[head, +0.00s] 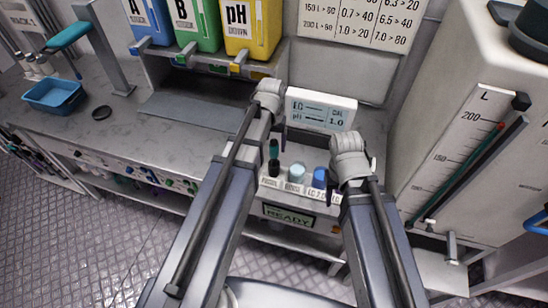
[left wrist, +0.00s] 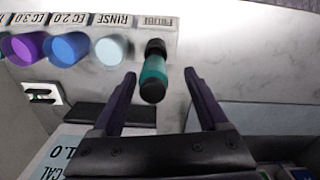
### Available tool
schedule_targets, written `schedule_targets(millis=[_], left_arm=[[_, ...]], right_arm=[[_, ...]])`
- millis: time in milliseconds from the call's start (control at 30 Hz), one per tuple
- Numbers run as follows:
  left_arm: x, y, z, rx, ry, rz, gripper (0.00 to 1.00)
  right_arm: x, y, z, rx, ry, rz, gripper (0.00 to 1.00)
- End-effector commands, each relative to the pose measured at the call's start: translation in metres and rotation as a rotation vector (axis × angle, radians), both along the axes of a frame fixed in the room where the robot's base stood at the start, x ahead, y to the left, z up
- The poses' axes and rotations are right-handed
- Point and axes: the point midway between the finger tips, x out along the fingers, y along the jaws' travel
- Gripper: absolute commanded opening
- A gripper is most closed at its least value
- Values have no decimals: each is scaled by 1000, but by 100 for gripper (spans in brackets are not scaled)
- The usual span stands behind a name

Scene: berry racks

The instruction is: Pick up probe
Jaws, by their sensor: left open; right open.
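The probe (head: 274,153) is a dark teal and black stick standing in its slot at the left end of a small labelled rack (head: 300,190). In the left wrist view the probe (left wrist: 154,72) shows end-on between the two fingers, with a gap on each side. The label beside it reads PROBE, upside down. My left gripper (head: 274,128) is open and over the probe, not closed on it. My right gripper (head: 348,183) is open and empty, at the right of the rack.
A pale RINSE cup (head: 297,171) and a blue cup (head: 319,177) stand right of the probe; a purple cup (left wrist: 22,47) shows in the left wrist view. A white meter (head: 320,110) stands behind. A large tank (head: 465,130) is at right. The counter (head: 150,150) at left is mostly clear.

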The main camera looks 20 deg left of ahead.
Motion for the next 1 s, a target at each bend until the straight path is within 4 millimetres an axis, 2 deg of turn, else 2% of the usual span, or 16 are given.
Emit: schedule_targets(millis=[267,633,933,1000], left_arm=[[0,-2,-8,0,0,-1,77],[0,-7,-51,0,0,0,77],[0,-7,-52,0,0,0,77],[0,-7,-52,0,0,0,71]], right_arm=[[0,0,-8,0,0,0,50],[0,0,-51,0,0,-2,50],[0,0,-52,0,0,-2,50],[0,0,-52,0,0,-2,50]])
